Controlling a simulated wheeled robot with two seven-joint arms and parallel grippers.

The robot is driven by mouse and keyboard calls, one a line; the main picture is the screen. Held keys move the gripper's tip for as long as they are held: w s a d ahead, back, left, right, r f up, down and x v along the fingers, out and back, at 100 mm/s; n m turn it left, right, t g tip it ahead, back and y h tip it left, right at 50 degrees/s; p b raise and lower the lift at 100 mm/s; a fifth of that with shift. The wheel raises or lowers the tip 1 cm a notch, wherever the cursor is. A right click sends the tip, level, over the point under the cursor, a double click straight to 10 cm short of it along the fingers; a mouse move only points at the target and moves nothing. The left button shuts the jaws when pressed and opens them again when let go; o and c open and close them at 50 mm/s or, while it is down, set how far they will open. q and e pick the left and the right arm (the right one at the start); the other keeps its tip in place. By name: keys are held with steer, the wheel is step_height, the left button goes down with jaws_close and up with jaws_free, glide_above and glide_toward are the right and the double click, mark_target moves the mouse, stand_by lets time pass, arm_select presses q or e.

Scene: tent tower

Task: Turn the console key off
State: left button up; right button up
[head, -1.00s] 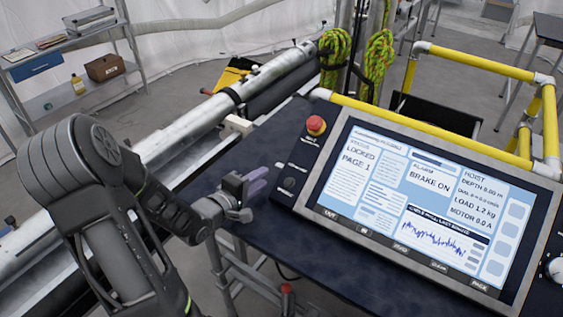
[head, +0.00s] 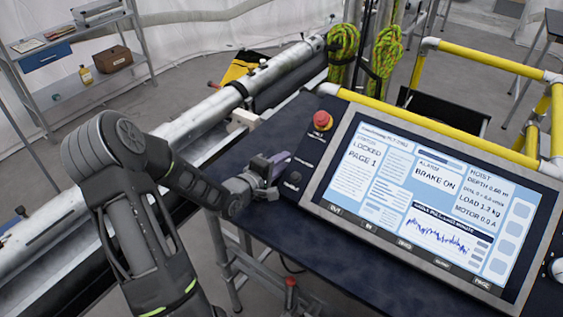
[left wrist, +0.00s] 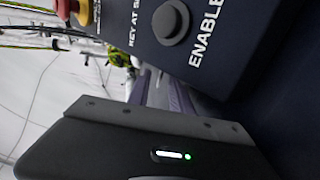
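The console (head: 345,215) has a dark switch panel (head: 300,165) to the left of its lit screen. The panel carries a red stop button (head: 323,118) and a round black button (head: 295,177). In the left wrist view this round button (left wrist: 171,22) sits beside the words "ENABLE" and "KEY AT S...". I cannot make out the key itself; my gripper may cover it. My left gripper (head: 269,168) is at the panel's left edge, its purplish fingers close to it. Contact and finger gap are unclear. My right gripper is not in view.
The screen (head: 420,200) reads "LOCKED" and "BRAKE ON". A yellow rail (head: 430,130) runs behind the console. A long metal tube (head: 200,115) lies behind my left arm. The dark tabletop (head: 330,255) in front of the console is clear.

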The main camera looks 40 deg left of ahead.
arm_select(q)
steer(key=shift+c, duration=0.6)
jaws_close()
stand_by(0.8)
